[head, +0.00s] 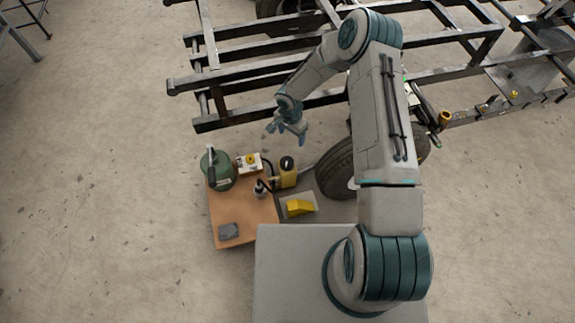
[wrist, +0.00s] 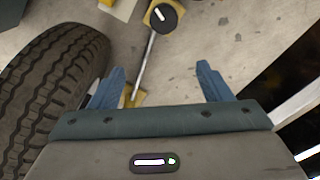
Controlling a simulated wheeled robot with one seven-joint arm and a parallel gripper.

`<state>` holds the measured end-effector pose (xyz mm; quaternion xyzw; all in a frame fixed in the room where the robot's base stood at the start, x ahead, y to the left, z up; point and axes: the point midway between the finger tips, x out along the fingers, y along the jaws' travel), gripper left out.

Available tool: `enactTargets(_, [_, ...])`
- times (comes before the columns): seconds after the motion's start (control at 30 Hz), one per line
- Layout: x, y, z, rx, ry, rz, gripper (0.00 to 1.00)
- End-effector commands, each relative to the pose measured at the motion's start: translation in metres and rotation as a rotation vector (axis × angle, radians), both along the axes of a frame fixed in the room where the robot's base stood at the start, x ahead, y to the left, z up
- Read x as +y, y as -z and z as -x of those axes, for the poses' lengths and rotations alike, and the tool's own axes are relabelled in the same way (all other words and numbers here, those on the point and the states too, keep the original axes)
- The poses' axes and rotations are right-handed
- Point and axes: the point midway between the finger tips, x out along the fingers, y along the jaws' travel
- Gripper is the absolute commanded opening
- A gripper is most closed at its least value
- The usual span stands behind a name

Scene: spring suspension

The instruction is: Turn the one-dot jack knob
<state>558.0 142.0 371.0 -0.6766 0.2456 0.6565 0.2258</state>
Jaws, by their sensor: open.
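A yellow jack (head: 288,179) with a round black knob (head: 287,163) on top stands on the floor beside the wooden board. In the wrist view the black knob (wrist: 164,15) shows at the top edge with a white bar mark; I cannot make out any dots. A metal rod (wrist: 145,62) runs from the jack to a small yellow piece (wrist: 136,98) between my fingers in the picture. My gripper (head: 285,138) is open and empty, above and beyond the jack in the head view. Its blue fingers (wrist: 160,75) are apart from the knob.
A tyre (head: 337,168) stands right of the jack, and at the left of the wrist view. A dark metal frame (head: 235,118) lies behind. A wooden board (head: 235,225) holds a green canister (head: 218,172) and a white box (head: 246,168). A yellow wedge (head: 299,208) is nearby.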

Motion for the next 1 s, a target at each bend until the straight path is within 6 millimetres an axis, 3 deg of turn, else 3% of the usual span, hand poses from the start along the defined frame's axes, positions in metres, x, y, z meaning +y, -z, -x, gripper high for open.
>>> enactTargets(0.03, [0.005, 0.02, 0.003, 0.008, 0.016, -0.012, 0.72])
enactTargets(0.1, [0.009, 0.033, 0.005, 0.011, 0.036, -0.022, 0.72])
enactTargets(0.47, [0.015, 0.072, 0.009, 0.019, 0.063, -0.037, 0.72])
enactTargets(0.8, [0.015, 0.142, 0.009, 0.019, 0.065, -0.038, 0.72])
enactTargets(1.0, [0.015, 0.173, 0.008, 0.017, 0.065, -0.037, 0.72])
